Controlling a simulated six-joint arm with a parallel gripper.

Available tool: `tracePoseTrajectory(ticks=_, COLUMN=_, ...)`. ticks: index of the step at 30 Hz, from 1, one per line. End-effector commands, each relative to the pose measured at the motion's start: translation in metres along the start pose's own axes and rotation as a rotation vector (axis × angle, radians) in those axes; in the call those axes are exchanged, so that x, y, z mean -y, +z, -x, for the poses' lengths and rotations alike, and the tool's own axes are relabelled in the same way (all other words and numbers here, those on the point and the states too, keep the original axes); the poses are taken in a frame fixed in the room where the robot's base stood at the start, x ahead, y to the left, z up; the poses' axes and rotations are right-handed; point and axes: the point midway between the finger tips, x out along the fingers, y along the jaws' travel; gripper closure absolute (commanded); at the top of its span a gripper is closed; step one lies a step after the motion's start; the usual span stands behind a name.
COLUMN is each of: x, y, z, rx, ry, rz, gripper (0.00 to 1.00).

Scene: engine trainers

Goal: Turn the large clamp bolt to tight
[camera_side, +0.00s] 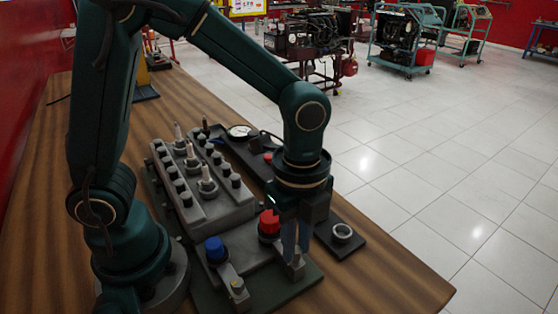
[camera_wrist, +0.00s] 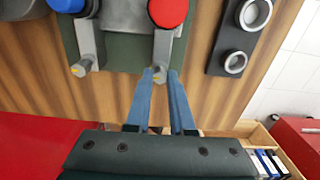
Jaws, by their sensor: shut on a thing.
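A clamp with a red cap (camera_side: 269,223) and a clamp with a blue cap (camera_side: 215,249) sit side by side on the grey block. Each has a grey arm ending in a bolt. My gripper (camera_side: 294,257) points down with its two blue fingers at the end of the red-capped clamp's arm. In the wrist view the fingers close on either side of that clamp's bolt (camera_wrist: 159,76), which has a small yellow mark. The fingers partly hide the bolt. The bolt (camera_wrist: 78,71) of the blue-capped clamp stands free to the left.
A grey block with several dark knobs and upright posts (camera_side: 205,188) stands behind the clamps. A dark plate with ring sockets (camera_side: 342,233) lies right of my gripper. The wooden bench (camera_side: 390,285) is clear at the front right.

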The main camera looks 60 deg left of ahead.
Motion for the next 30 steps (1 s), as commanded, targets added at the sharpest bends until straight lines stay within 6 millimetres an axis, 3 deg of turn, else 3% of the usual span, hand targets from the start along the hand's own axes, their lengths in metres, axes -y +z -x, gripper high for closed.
tracePoseTrajectory(ticks=17, x=-0.0007, y=0.0007, z=-0.0002, rx=0.003, ry=0.003, rz=-0.032, gripper=1.00)
tracePoseTrajectory(ticks=18, x=-0.0007, y=0.0007, z=-0.0002, rx=0.003, ry=0.003, rz=-0.032, gripper=0.67)
tracePoseTrajectory(ticks=20, x=-0.0006, y=0.0007, z=-0.0002, rx=0.002, ry=0.002, rz=-0.032, gripper=0.49)
tracePoseTrajectory(ticks=30, x=0.0003, y=0.0001, z=0.0021, rx=0.000, ry=-0.001, rz=-0.030, gripper=0.49)
